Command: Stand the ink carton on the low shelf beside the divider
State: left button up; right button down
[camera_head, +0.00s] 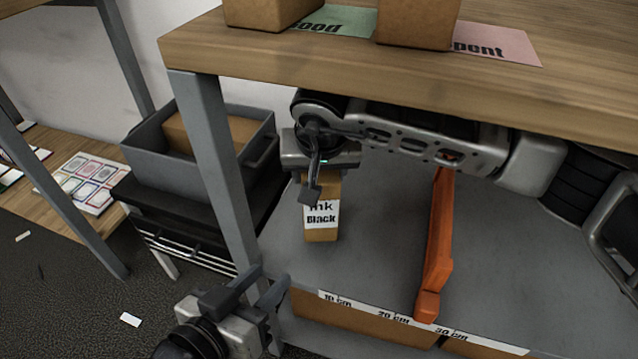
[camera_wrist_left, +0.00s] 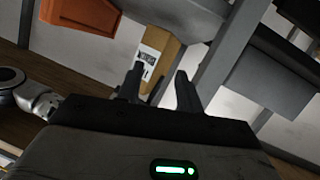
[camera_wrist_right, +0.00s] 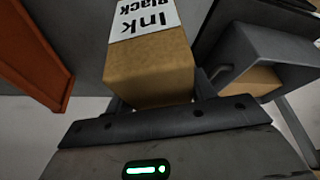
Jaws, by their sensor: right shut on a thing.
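The ink carton (camera_head: 321,222) is a tall brown box with a white "Ink Black" label. In the head view it is upright at the low grey shelf (camera_head: 375,265), left of the orange divider (camera_head: 437,245). My right gripper (camera_head: 322,178) is shut on the carton's upper part from above; the carton (camera_wrist_right: 150,65) fills the middle of the right wrist view. I cannot tell whether its base touches the shelf. My left gripper (camera_head: 262,290) is open and empty, in front of the shelf's left corner. The left wrist view shows the carton (camera_wrist_left: 160,55) beyond its fingers (camera_wrist_left: 158,85).
The wooden tabletop (camera_head: 400,85) with two brown boxes overhangs the shelf. A grey leg (camera_head: 215,165) stands left of the carton. A grey bin (camera_head: 170,160) holding a box is further left. The shelf's front edge has a centimetre scale (camera_head: 395,318).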

jog(key=x, duration=0.1)
jog(key=b+x, duration=0.1)
jog(key=shift+s+f, duration=0.1)
jog(key=shift+f, duration=0.7)
pick_arm(q)
jog(key=shift+s+d+r, duration=0.1)
jog(key=shift+d, duration=0.1)
jog(key=shift+r, duration=0.1)
pick_arm(e)
jog(key=shift+f, duration=0.1)
jog(key=c, duration=0.8)
grip_release()
jog(key=shift+f, duration=0.1)
pick_arm(q)
jog(key=shift+w+r, duration=0.25)
pick_arm(e)
jog(key=shift+o, duration=1.4)
